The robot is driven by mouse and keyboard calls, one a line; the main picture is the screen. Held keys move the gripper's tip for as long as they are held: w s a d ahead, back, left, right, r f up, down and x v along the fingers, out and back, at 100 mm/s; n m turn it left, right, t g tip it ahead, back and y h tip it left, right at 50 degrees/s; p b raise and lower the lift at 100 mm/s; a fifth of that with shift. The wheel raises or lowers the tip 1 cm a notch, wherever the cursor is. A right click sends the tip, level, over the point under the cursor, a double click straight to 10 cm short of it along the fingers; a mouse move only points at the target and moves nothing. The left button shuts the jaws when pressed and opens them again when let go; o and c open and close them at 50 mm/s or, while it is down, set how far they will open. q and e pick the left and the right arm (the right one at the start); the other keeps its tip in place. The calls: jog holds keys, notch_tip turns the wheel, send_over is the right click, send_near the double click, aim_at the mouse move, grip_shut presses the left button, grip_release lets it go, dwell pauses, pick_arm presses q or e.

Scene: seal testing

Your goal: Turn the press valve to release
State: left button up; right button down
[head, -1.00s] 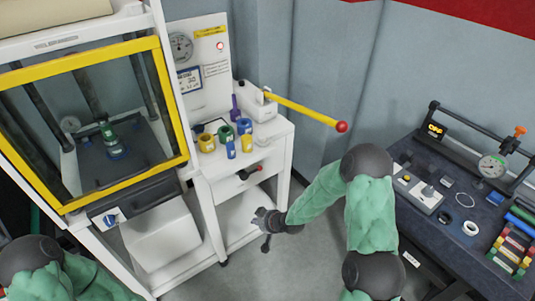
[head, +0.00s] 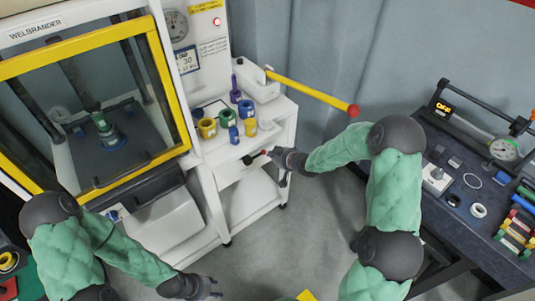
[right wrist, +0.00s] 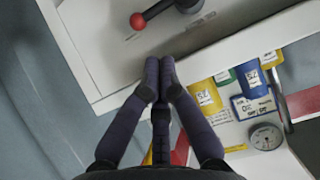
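A black lever with a red knob (head: 265,151) sticks out from the front of the white cart; I take it for the valve. It also shows near the top of the right wrist view, as a red knob (right wrist: 137,20) on a black rod.
The press (head: 165,95) with a yellow-framed window stands at the left. A dark bench (head: 455,200) with a gauge stands at the right.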

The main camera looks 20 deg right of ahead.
jog(key=b+x, duration=0.2)
jog(key=x, duration=0.7)
jog(key=shift+a, duration=0.1)
